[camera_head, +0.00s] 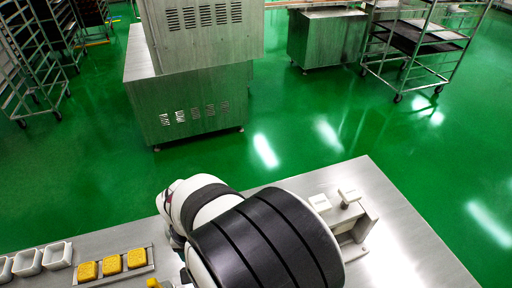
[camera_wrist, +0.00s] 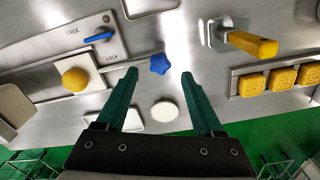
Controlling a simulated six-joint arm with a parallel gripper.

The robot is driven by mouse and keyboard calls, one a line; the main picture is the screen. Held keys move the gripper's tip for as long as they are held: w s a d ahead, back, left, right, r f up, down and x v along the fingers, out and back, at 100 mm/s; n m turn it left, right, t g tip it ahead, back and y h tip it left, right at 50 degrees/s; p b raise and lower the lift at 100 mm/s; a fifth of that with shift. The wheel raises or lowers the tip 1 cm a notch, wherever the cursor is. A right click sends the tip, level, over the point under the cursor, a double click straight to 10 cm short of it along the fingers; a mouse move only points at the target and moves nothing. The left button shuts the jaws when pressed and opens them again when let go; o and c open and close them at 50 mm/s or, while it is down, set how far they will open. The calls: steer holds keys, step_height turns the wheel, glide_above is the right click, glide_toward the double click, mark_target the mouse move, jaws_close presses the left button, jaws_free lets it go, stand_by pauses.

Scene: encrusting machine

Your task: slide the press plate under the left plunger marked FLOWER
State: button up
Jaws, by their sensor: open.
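In the wrist view a pale square plate (camera_wrist: 92,76), which looks like the press plate, sits in a metal track and carries a round yellow dough ball (camera_wrist: 75,79). A thin rod runs right from the plate's side to a blue star-shaped knob (camera_wrist: 160,64). My gripper (camera_wrist: 159,74) is open and empty, its green fingers on either side of the knob in the picture; I cannot tell the depth between them. A blue lever (camera_wrist: 99,37) sits between the words FREE and LOCK. No plunger marked FLOWER can be made out; my arm hides much of the machine in the head view.
A yellow handle (camera_wrist: 252,43) on a metal mount stands right of my gripper. Yellow pressed cakes (camera_wrist: 283,79) sit in a rail at the right, also in the head view (camera_head: 112,263). White cups (camera_head: 57,255) stand at far left. A white disc (camera_wrist: 165,111) lies between my fingers.

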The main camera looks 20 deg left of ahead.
steer(key=shift+f, duration=1.95)
jaws_close()
